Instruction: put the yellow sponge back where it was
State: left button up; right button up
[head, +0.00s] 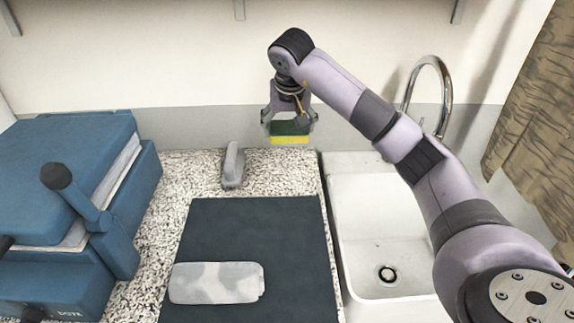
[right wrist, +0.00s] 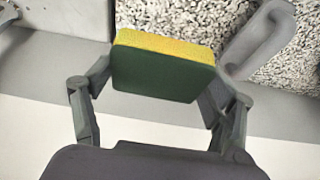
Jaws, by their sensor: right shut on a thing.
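The yellow sponge (head: 289,139) has a dark green scouring side. It is between the fingers of my right gripper (head: 289,121), which is shut on it. The gripper holds it up near the back wall, over the far end of the speckled counter by the sink. In the right wrist view the sponge (right wrist: 160,66) sits between the two fingers (right wrist: 155,90), green side toward the camera and yellow edge at the top. The left gripper is not in view.
A dark mat (head: 255,235) carries a grey flat piece (head: 216,283). A blue press-like machine (head: 75,170) fills the left. The white sink (head: 375,225) with a chrome faucet (head: 445,90) is at right.

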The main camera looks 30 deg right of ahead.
notch_tip(320, 180, down, 9)
jog(key=shift+w+r, duration=0.15)
notch_tip(320, 180, down, 4)
jog(key=shift+r+p, duration=0.2)
jog(key=shift+p, duration=0.25)
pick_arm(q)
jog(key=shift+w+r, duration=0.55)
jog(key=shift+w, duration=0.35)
pick_arm(e)
jog(key=shift+f, duration=0.2)
jog(key=o, duration=0.9)
jog(key=shift+f, duration=0.15)
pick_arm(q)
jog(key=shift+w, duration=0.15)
pick_arm(e)
jog(key=shift+o, duration=0.6)
